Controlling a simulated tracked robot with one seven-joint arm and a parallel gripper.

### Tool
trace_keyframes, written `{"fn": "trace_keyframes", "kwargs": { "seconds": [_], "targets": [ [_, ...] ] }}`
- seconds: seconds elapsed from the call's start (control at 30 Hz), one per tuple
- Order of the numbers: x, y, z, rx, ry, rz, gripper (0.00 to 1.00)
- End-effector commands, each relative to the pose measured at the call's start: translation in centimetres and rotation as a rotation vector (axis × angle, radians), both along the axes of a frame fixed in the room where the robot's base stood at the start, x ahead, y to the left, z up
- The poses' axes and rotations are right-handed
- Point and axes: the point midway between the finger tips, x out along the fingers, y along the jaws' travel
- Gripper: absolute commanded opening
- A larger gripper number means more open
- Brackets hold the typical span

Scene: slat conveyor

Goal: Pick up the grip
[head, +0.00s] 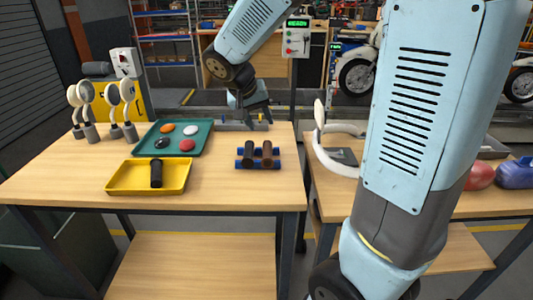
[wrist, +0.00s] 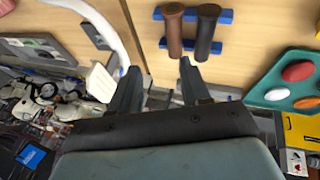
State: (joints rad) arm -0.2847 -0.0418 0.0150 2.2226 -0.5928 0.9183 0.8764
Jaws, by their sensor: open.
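Two upright-headed grips lie side by side on a blue rack (head: 243,164): a brown grip (head: 267,152) and a darker grip (head: 249,153). In the wrist view the brown grip (wrist: 173,32) is left of the darker grip (wrist: 206,34), both beyond my fingertips. A black grip (head: 156,173) lies in a yellow tray (head: 122,180) at the table's front. My gripper (head: 260,124) is open and empty above the table's back edge, behind the rack. Its two fingers show in the wrist view (wrist: 158,74), apart from the grips.
A teal tray (head: 201,135) holds several coloured discs. Round-headed stands (head: 88,110) are at the back left. A white curved part (head: 325,140) stands on the right table. The front right of the left table is clear.

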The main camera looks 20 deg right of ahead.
Motion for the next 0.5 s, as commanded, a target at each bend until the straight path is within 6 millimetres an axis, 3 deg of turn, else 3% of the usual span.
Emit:
{"fn": "trace_keyframes", "kwargs": {
  "seconds": [0.1, 0.27, 0.5],
  "targets": [
    [2.0, 1.3, -1.6, -0.036, -0.004, -0.009, 0.47],
    [3.5, 2.3, -2.8, -0.063, -0.016, -0.017, 0.47],
    [4.3, 1.5, -4.9, -0.071, -0.017, -0.022, 0.47]
  ]
}}
